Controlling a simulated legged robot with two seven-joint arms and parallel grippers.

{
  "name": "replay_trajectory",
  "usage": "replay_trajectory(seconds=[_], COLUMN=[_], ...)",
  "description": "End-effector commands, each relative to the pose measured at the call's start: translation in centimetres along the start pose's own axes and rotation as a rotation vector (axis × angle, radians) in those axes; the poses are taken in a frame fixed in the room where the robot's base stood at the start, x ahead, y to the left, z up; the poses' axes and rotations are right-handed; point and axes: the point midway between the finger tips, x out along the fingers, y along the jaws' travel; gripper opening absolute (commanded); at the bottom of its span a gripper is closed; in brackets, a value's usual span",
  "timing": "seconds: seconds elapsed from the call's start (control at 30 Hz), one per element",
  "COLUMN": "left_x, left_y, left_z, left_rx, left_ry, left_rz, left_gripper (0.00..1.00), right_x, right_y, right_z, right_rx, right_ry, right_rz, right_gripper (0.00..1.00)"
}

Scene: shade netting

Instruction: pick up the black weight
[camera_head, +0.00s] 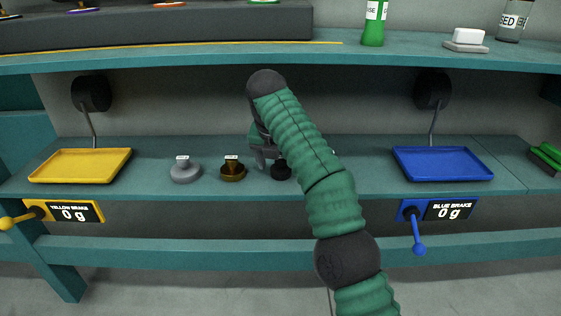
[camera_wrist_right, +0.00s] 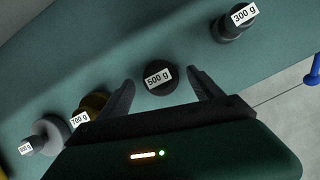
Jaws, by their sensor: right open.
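The black weight (camera_head: 281,172) stands on the teal shelf, right of the gold weight, partly hidden by my right gripper in the head view. In the right wrist view the black weight (camera_wrist_right: 160,79) carries a "500 g" label. My right gripper (camera_head: 265,157) is open and empty, close to the black weight. In the wrist view its two fingers appear on either side of the weight, with a gap on each side. I cannot tell whether the fingertips are above it or level with it. My left gripper is not in view.
A gold weight (camera_head: 233,170) and grey weight (camera_head: 185,172) stand left. A dark weight (camera_wrist_right: 228,28) labelled "300 g" stands on the other side. A yellow tray (camera_head: 80,164) and blue tray (camera_head: 442,163) flank them, both displays reading 0 g. An upper shelf (camera_head: 200,55) overhangs.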

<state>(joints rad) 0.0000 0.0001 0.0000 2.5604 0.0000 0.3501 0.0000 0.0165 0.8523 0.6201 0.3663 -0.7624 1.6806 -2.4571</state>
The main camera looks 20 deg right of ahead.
Motion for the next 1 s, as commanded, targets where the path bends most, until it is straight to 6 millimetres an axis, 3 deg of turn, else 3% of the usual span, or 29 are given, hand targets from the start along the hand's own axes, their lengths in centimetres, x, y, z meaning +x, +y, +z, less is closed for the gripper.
replay_trajectory(seconds=[0.03, 0.1, 0.37, 0.9, 1.0], left_x=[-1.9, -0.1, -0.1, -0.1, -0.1], left_y=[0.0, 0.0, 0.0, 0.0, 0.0], left_z=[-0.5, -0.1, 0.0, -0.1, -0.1], left_rx=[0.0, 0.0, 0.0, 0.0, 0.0], left_ry=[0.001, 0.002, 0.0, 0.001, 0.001], left_rz=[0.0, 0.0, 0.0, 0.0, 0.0], left_gripper=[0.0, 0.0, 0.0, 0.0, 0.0], right_x=[-0.6, 1.3, 1.3, 1.3, 1.3], right_y=[0.0, 0.1, 0.0, 0.0, 0.0], right_z=[1.1, 0.6, 0.7, 0.7, 0.7], right_rx=[0.002, 0.001, 0.0, 0.0, 0.0], right_ry=[0.003, -0.001, -0.002, -0.002, -0.002], right_rz=[0.0, 0.002, 0.001, 0.001, 0.001], right_gripper=[0.75, 0.75, 0.75, 0.06, 0.0])
